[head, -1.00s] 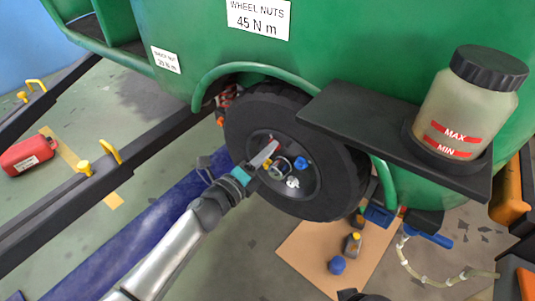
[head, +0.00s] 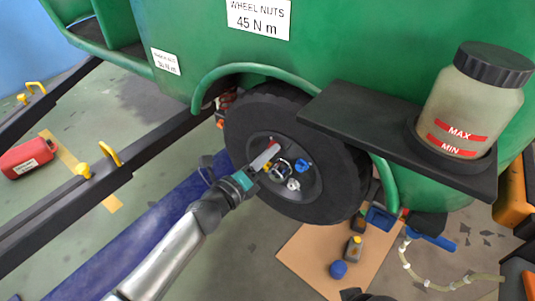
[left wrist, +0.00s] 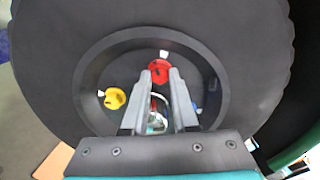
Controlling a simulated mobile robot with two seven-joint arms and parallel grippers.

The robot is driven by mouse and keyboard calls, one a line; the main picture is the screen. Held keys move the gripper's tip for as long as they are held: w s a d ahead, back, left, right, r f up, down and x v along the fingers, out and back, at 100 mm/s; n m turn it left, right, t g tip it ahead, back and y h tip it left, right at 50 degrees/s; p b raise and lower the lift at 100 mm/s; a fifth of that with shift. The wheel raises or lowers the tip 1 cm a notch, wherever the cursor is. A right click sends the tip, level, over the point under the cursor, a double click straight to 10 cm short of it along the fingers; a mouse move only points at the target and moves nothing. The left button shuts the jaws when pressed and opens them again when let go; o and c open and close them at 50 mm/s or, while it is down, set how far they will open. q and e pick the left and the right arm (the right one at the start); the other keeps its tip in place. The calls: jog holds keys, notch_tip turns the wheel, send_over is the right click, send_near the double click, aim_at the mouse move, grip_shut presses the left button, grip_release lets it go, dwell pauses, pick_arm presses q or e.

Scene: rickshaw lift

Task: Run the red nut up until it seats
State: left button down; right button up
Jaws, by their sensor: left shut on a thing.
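The red nut (left wrist: 160,70) sits at the top of the wheel's dark hub recess in the left wrist view. My left gripper (left wrist: 161,76) has its two fingertips on either side of it and is shut on it. In the head view my left gripper (head: 269,154) reaches into the hub of the black wheel (head: 250,130), and only a small bit of red shows at its tips. How far the nut is up its stud cannot be told. My right gripper is not clearly seen.
A yellow nut (left wrist: 115,98) and a blue nut (head: 302,166) sit in the same hub, close to my fingers. A black shelf (head: 350,118) with a fluid bottle (head: 470,105) juts out at the wheel's upper right. A dark rail (head: 120,170) lies left of my arm.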

pick_arm(q)
jog(key=c, duration=0.9)
grip_release()
jog(key=shift+s+a+f, duration=0.1)
jog(key=shift+a+f, duration=0.05)
jog(key=shift+o, duration=1.1)
jog(key=p+v, duration=0.2)
jog(key=v, duration=1.3)
pick_arm(e)
jog(key=shift+g, duration=0.5)
jog(key=f, duration=0.1)
jog(key=s+f, duration=0.1)
jog(key=f, duration=0.3)
jog(key=shift+s+d, duration=0.1)
jog(key=shift+s, duration=0.3)
pick_arm(q)
jog(key=shift+s, duration=0.1)
pick_arm(e)
jog(key=shift+w, duration=0.1)
